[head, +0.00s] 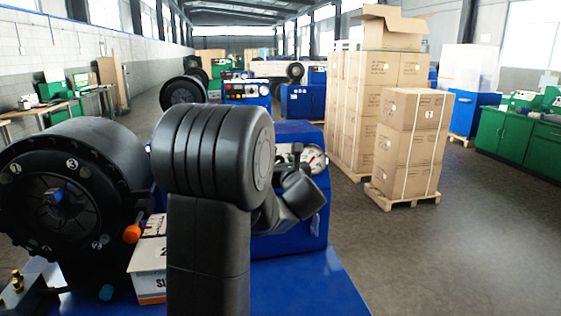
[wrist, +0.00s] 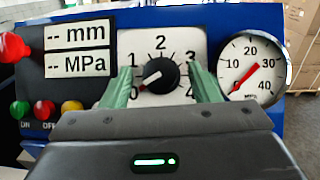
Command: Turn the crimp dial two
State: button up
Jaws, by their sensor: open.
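In the wrist view a black dial knob (wrist: 158,76) sits on a white scale plate (wrist: 160,55) with marks up to 4. Its red pointer line points to the lower left, near the low end of the scale below 1. My gripper (wrist: 161,72) is open, with one green finger left of the knob and one right of it. I cannot tell whether either finger touches the knob. The fingers cover parts of the plate's sides. In the head view my black arm hides most of the control panel and the dial.
Right of the dial is a round pressure gauge (wrist: 252,66) with a red needle. Left are the mm and MPa displays (wrist: 79,49), a red knob (wrist: 12,47) and green, red and yellow buttons. A large black crimper head (head: 66,190) stands left; stacked cartons (head: 410,140) stand right.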

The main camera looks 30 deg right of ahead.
jog(key=shift+w, duration=0.1)
jog(key=c, duration=1)
jog(key=shift+o, duration=0.2)
